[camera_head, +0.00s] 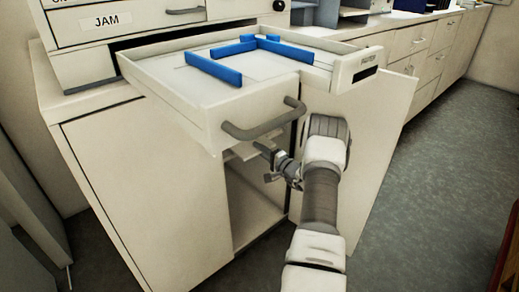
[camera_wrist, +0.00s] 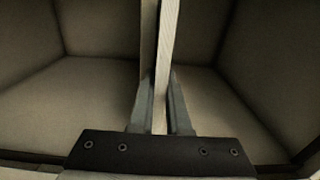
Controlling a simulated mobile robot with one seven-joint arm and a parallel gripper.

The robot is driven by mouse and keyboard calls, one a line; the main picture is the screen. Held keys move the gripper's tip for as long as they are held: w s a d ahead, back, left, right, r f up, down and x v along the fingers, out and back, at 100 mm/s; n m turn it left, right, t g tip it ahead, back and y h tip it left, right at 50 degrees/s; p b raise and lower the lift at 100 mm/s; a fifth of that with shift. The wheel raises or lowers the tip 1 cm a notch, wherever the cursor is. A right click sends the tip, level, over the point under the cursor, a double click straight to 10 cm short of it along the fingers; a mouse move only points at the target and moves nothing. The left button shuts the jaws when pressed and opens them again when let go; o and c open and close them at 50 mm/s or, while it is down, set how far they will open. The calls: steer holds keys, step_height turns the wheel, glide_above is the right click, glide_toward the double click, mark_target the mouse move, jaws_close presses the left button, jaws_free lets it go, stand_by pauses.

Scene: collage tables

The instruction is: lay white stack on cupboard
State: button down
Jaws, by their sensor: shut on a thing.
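My gripper (camera_head: 266,153) is at the open front of the cupboard (camera_head: 150,190), just below the pulled-out drawer. It is shut on the white stack, which shows in the wrist view as thin pale layers on edge (camera_wrist: 166,55) between the two fingers (camera_wrist: 160,115). In the head view only a pale piece of the stack (camera_head: 243,150) shows, partly hidden under the drawer. The wrist view shows bare walls and a bare surface (camera_wrist: 85,95) around the stack, apparently the cupboard's inside. I cannot tell whether the stack touches anything there.
The open drawer (camera_head: 195,108), with a grey handle (camera_head: 265,122) and several blue dividers (camera_head: 213,69), overhangs my gripper. The open cupboard door (camera_head: 375,150) stands right of my arm. Grey floor (camera_head: 440,190) is clear at right.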

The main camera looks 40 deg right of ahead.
steer(key=c, duration=1.3)
jaws_free()
steer(key=shift+f, duration=0.15)
steer(key=o, duration=0.4)
